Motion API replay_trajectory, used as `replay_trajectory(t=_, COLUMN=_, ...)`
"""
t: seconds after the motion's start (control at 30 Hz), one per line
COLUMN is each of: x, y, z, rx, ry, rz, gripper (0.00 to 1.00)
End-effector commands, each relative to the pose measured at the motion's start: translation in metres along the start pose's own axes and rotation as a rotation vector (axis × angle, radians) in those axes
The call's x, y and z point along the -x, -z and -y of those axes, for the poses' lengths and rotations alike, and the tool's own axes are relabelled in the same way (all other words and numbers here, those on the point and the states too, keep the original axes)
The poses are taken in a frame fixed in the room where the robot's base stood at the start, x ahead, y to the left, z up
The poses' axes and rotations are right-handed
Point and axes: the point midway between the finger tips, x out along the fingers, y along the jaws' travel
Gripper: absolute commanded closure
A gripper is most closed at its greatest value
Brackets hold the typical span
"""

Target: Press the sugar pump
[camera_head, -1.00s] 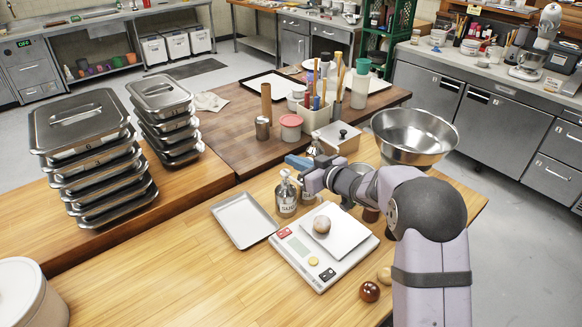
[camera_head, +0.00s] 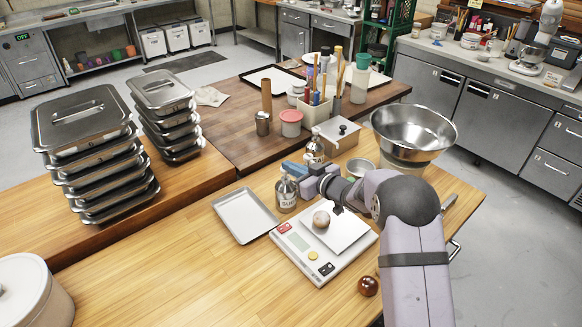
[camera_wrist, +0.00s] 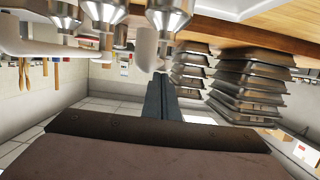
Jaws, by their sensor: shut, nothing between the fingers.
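The nearer pump bottle (camera_head: 286,196) has a pale label with small dark letters that I cannot read for certain. The farther pump bottle (camera_head: 314,149) stands behind it, to the right. My gripper (camera_head: 291,168) is shut and empty, its blue fingers level with the nearer pump's top and seemingly just behind it; contact cannot be told. In the wrist view, upside down, the shut fingers (camera_wrist: 162,84) sit beside a pale pump nozzle (camera_wrist: 147,48) under a metal collar (camera_wrist: 166,16).
A grey tray (camera_head: 240,232) lies left of the bottles. A scale (camera_head: 310,262) with a round ball (camera_head: 321,219) on it is in front. A steel bowl (camera_head: 414,132) stands at right, lidded pans (camera_head: 97,190) at left. A brown ball (camera_head: 368,286) lies near the front.

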Motion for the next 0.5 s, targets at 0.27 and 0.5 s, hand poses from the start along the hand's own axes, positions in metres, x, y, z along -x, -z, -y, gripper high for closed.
replay_trajectory(t=0.27, x=-0.005, y=-0.020, z=0.000, rx=0.000, ry=0.000, rz=0.002, gripper=1.00)
replay_trajectory(t=0.5, x=-0.004, y=-0.022, z=0.000, rx=-0.002, ry=0.000, rz=0.008, gripper=1.00)
